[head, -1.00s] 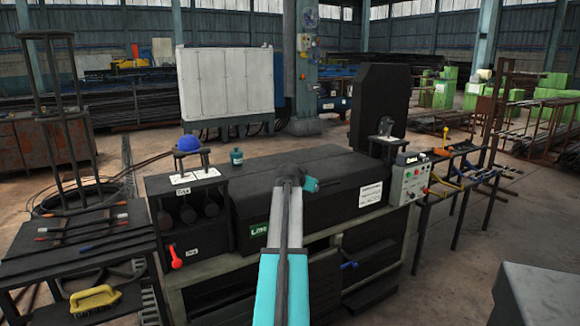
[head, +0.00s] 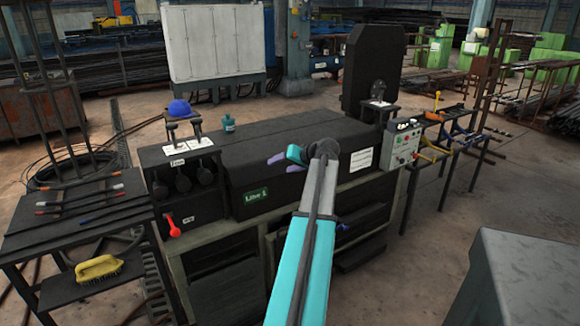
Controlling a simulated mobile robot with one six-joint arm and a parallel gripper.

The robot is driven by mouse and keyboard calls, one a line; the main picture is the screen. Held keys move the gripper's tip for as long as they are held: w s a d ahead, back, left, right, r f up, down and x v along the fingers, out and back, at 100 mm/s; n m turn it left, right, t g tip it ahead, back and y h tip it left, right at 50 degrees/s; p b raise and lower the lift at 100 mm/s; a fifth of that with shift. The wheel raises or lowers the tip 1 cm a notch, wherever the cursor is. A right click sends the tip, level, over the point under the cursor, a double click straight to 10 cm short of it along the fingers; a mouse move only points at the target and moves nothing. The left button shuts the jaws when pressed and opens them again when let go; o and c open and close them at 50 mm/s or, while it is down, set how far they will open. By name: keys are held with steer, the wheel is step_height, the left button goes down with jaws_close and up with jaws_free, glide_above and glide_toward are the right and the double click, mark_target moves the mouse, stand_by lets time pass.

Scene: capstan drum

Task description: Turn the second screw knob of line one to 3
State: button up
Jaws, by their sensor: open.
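Two T-shaped screw knobs stand on white scale plates at the machine's left end in the head view: a left one (head: 172,133) and a right one (head: 197,127). The scale marks are too small to read, so I cannot tell their settings. A green sign (head: 256,197) on the machine front reads Line 1. My gripper (head: 285,163) is open and appears empty. It shows over the long black cover, to the right of both knobs and apart from them. My arm hides part of the cover.
A blue cap (head: 179,108) and a teal bottle (head: 229,123) are behind the knobs. A red handle (head: 173,227) is on the front. A control box (head: 402,145) stands at right. A rod table (head: 80,210) is at left, with a yellow brush (head: 98,268).

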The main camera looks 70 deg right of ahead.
steer(key=w+a+r+n+t+y, duration=0.2)
steer(key=a+r+n+t, duration=0.1)
steer(key=r+n, duration=0.3)
steer(key=w+a+r+n+t+y, duration=0.1)
steer(key=a+r+n+t+y, duration=0.2)
steer(key=a+r+n+t, duration=0.1)
steer(key=shift+w+a+r+n+t+p, duration=0.35)
steer(key=shift+a+r+n, duration=0.45)
steer(key=shift+r+n, duration=0.7)
steer(key=shift+f, duration=0.1)
steer(key=shift+c, duration=0.4)
